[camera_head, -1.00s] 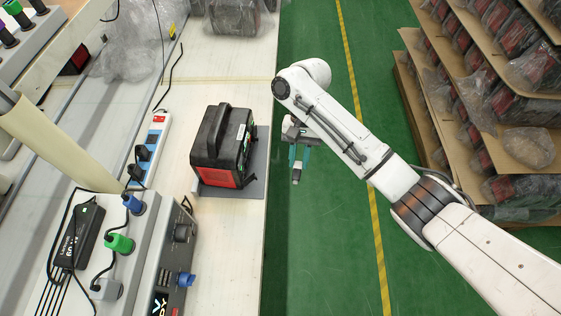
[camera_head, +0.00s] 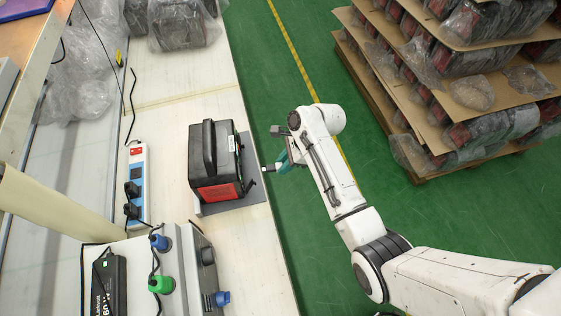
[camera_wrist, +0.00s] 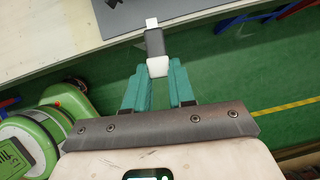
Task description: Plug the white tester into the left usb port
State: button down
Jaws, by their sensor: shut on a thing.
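My gripper (camera_head: 278,166) is right of the table edge in the head view, its teal fingers pointing left toward the power station. In the wrist view my gripper (camera_wrist: 158,72) is shut on the tester (camera_wrist: 154,44). The tester has a white end between the fingertips, a dark grey body and a pale plug pointing away. In the head view the tester (camera_head: 268,168) is small and apart from the power station (camera_head: 214,162), a black and red box with a top handle. The station's right side faces my gripper; its usb ports cannot be made out.
The station stands on a grey mat (camera_head: 240,203) near the right edge of the white table (camera_head: 240,250). A power strip (camera_head: 137,180) lies left of it. A grey device (camera_head: 203,268) with coloured plugs stands in front. Green floor and a loaded shelf (camera_head: 450,90) are at right.

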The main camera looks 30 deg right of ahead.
aim_at(270, 167)
jog(key=shift+a, duration=0.1)
jog(key=shift+w+a+f+b, duration=0.1)
jog(key=shift+w+a+b, duration=0.2)
jog(key=shift+a, duration=0.25)
jog(key=shift+w+a+r+b, duration=0.1)
jog(key=shift+w+a+b, duration=0.15)
jog(key=shift+a, duration=0.3)
jog(key=shift+w+a+f+b, duration=0.1)
jog(key=shift+w+a+b, duration=0.1)
jog(key=shift+a+b, duration=0.25)
jog(key=shift+w+a+b, duration=0.15)
jog(key=shift+w+a, duration=0.05)
jog(key=shift+a, duration=0.35)
jog(key=shift+w+a+b, duration=0.15)
jog(key=shift+w+a, duration=0.05)
jog(key=shift+a, duration=0.3)
jog(key=shift+p, duration=1.45)
dwell(0.4)
jog(key=shift+w+a, duration=0.2)
jog(key=shift+a, duration=0.3)
dwell(0.5)
jog(key=c, duration=0.9)
grip_release()
jog(key=shift+o, duration=0.2)
jog(key=v, duration=1.1)
